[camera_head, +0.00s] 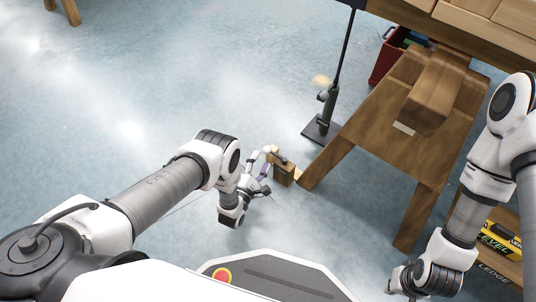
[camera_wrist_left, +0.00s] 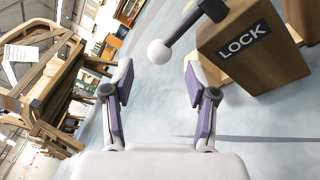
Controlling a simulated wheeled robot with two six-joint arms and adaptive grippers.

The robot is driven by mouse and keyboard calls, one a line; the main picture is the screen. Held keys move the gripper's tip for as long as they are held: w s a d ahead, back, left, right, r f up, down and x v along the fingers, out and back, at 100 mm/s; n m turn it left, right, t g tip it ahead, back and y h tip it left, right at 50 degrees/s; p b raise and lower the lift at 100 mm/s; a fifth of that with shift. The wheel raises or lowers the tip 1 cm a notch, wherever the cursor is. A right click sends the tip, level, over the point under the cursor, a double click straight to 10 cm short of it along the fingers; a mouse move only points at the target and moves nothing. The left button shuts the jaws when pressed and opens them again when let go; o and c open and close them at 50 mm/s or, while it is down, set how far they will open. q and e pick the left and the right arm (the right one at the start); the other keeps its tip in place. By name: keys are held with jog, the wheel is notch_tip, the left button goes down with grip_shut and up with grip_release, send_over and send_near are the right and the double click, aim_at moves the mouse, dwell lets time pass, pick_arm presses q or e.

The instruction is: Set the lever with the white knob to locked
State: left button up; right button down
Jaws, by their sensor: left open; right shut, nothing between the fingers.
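The lever's white knob (camera_wrist_left: 159,52) shows in the left wrist view, on the end of a dark rod (camera_wrist_left: 184,27) that slants up to the right. A wooden block (camera_wrist_left: 262,57) with a black LOCK label (camera_wrist_left: 244,42) is right of it. My left gripper (camera_wrist_left: 157,85) is open, and the knob appears beyond the fingertips, between them in the picture. Touching cannot be seen. In the head view my left gripper (camera_head: 266,166) is beside the small wooden block (camera_head: 283,172). My right gripper (camera_head: 397,284) is shut and empty at the bottom right, away from the lever.
A wooden trestle leg (camera_head: 328,162) stands just right of the block. A dark stand (camera_head: 322,130) is on the floor behind it. A red bin (camera_head: 387,62) is under the bench, and a yellow level box (camera_head: 500,240) lies at right.

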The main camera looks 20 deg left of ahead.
aim_at(267, 149)
pick_arm(q)
jog(key=w, duration=0.1)
jog(key=w+b, duration=0.1)
jog(key=w, duration=0.1)
jog(key=w+b, duration=0.1)
jog(key=w, duration=0.1)
jog(key=shift+d+f, duration=0.2)
jog(key=shift+d, duration=0.1)
jog(key=shift+w+r, duration=0.15)
jog(key=shift+w, duration=0.3)
grip_shut()
